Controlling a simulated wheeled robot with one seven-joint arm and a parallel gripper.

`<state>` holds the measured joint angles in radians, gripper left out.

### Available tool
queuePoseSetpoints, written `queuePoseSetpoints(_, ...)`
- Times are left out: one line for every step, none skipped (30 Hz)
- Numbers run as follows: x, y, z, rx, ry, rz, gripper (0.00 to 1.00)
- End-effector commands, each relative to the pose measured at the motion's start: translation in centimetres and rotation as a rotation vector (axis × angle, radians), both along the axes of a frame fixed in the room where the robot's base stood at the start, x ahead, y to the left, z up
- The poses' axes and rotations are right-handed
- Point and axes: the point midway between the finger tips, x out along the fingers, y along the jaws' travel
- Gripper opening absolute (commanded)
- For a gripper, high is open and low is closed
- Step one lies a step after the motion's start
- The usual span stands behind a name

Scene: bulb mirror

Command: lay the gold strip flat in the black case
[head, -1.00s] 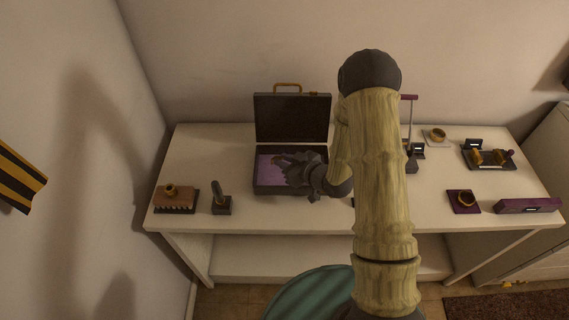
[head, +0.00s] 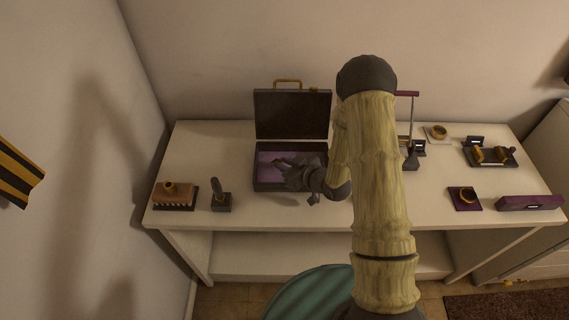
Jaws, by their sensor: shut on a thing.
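The black case (head: 292,112) stands open on the white table, its lid upright at the back and a purple lining (head: 266,160) inside. My gripper (head: 283,163) reaches in from the right, over the inside of the case. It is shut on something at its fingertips. The held thing is too small and too hidden by the fingers to make out clearly. The gold strip cannot be told apart in this view, and my gripper and arm cover the right part of the case.
On the white table (head: 180,224), a brown brush-like block (head: 174,199) and a dark stand (head: 221,201) sit left of the case. Right of my arm are a purple square with a ring (head: 465,198), a purple box (head: 530,203) and a black tray (head: 508,158).

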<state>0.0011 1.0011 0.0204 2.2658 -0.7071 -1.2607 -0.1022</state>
Motion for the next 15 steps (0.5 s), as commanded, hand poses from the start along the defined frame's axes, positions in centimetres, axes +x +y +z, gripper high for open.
queuePoseSetpoints(0.0,-0.04,0.05,0.0,0.0,0.0,0.21)
queuePoseSetpoints(0.0,-0.04,0.05,0.0,0.0,-0.001,0.27)
queuePoseSetpoints(0.03,-0.09,0.06,0.0,0.0,-0.002,0.34)
queuePoseSetpoints(0.03,-0.11,0.05,0.0,0.0,-0.002,0.4)
queuePoseSetpoints(0.03,-0.12,0.06,0.0,0.0,-0.002,0.41)
queuePoseSetpoints(0.04,-0.13,0.06,0.0,0.0,-0.002,0.41)
queuePoseSetpoints(0.04,-0.13,0.06,0.0,0.0,-0.003,0.41)
queuePoseSetpoints(0.04,-0.13,0.06,0.0,0.0,-0.003,0.41)
queuePoseSetpoints(0.04,-0.13,0.06,0.0,0.0,-0.002,0.41)
queuePoseSetpoints(0.03,-0.12,0.06,0.0,0.0,-0.002,0.41)
queuePoseSetpoints(0.04,-0.12,0.05,0.0,0.0,-0.002,0.41)
queuePoseSetpoints(0.03,-0.09,0.08,0.0,0.0,-0.002,0.41)
queuePoseSetpoints(0.03,-0.1,0.13,0.0,0.0,-0.002,0.41)
queuePoseSetpoints(0.02,-0.08,0.2,0.0,0.0,-0.002,0.41)
queuePoseSetpoints(0.02,-0.07,0.34,0.0,0.0,-0.001,0.41)
